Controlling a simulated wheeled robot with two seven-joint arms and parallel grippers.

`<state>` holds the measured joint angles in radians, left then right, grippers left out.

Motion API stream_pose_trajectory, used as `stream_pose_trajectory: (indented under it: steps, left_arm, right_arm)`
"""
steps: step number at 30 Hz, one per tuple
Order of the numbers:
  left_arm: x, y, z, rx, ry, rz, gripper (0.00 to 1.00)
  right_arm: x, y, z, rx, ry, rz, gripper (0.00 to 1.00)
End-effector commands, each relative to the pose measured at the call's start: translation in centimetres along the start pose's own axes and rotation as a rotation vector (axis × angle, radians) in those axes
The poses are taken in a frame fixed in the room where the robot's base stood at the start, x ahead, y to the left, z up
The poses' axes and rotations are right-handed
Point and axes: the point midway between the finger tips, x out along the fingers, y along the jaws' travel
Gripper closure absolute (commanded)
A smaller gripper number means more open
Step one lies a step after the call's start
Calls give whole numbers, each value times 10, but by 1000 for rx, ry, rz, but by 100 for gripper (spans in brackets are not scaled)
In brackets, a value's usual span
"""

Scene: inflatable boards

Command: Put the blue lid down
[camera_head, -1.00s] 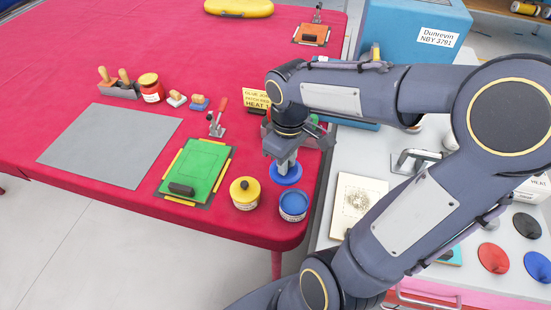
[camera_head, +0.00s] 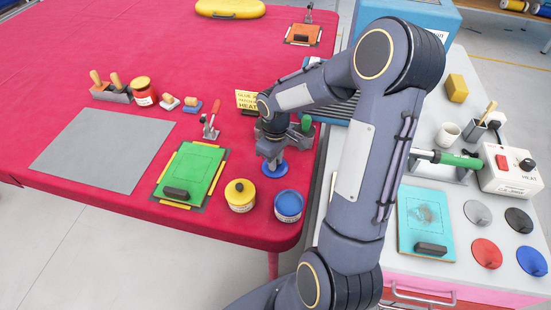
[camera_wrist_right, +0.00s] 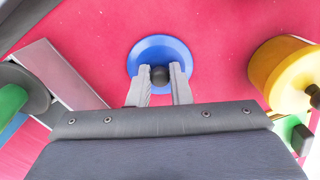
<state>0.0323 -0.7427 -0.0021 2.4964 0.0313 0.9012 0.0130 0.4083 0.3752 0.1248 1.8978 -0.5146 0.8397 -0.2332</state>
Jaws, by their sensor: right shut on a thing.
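The blue lid (camera_head: 274,172) is a flat round disc with a dark knob. It is at the front right of the red table, behind the blue-topped tin (camera_head: 288,207). My right gripper (camera_head: 272,161) points down and is shut on the lid's knob. In the right wrist view the two fingers (camera_wrist_right: 160,88) stand on either side of the knob, and the blue disc (camera_wrist_right: 160,47) shows beneath them against red cloth. I cannot tell whether the lid touches the table or hangs just above it. My left gripper is not in view.
A yellow tin (camera_head: 240,195) stands left of the blue-topped tin. A green board (camera_head: 191,172) and a grey mat (camera_head: 100,150) lie farther left. A yellow sign (camera_head: 247,99) stands behind my gripper. A white bench (camera_head: 462,210) with several discs is at the right.

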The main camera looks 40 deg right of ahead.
Motion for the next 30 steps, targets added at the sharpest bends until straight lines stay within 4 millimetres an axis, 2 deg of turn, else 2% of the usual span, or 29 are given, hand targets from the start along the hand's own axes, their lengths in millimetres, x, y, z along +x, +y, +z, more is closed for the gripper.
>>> stream_pose_trajectory:
  steps: [9,10,14,20,24,26,30]
  left_arm:
    - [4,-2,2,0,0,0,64]
    - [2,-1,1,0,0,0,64]
    - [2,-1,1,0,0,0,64]
    - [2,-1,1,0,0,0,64]
    - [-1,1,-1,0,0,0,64]
    - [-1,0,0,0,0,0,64]
    - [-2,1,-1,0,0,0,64]
  right_arm:
    - [4,0,0,0,1,1,100]
    - [2,0,0,0,1,1,78]
    - [2,0,0,0,0,1,61]
    - [2,0,0,1,0,1,60]
    - [-5,0,0,1,1,2,60]
    - [-12,1,0,2,2,4,60]
    - [-39,1,-1,1,5,5,60]
